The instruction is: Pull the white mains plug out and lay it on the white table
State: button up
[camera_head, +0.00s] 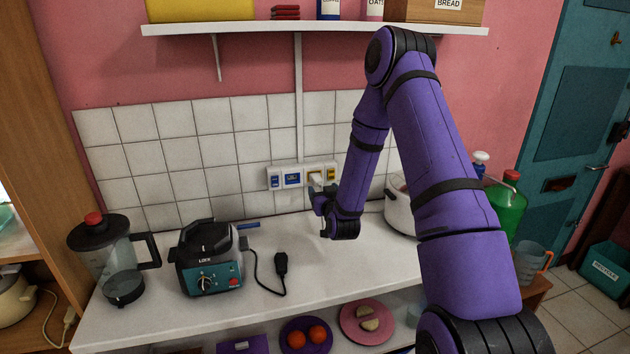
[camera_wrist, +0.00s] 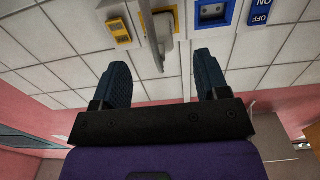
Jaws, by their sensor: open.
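The white mains plug (camera_head: 315,179) sits in the wall socket panel (camera_head: 273,183), just beyond my gripper and partly hidden by it. In the wrist view the pale plug (camera_wrist: 153,30) sticks out from the panel, ahead of the gap between my fingers. My gripper (camera_wrist: 160,72) is open, with one dark finger on each side of that gap and nothing between the tips. In the head view my gripper (camera_head: 318,198) is close to the wall above the back of the white table (camera_head: 325,270). Whether a finger touches the plug cannot be told.
A blender base (camera_head: 208,262) and a jug (camera_head: 118,265) stand on the table's left. A black plug (camera_head: 281,263) on a cord lies mid-table. A white pot (camera_head: 398,208) stands right of my gripper. The front middle of the table is clear. A shelf (camera_head: 270,28) hangs above.

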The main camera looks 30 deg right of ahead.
aim_at(317, 176)
jog(key=x, duration=0.7)
jog(key=shift+w, duration=0.2)
jog(key=shift+w+d+r, duration=0.1)
jog(key=shift+w+d, duration=0.05)
jog(key=shift+w, duration=0.05)
jog(key=shift+w+r, duration=0.1)
jog(key=shift+r, duration=0.05)
dwell(0.7)
grip_shut()
jog(key=shift+s, duration=0.4)
jog(key=shift+f+v, duration=0.15)
jog(key=shift+v, duration=1.15)
jog(key=shift+f+v, duration=0.1)
jog(key=shift+v, duration=1.25)
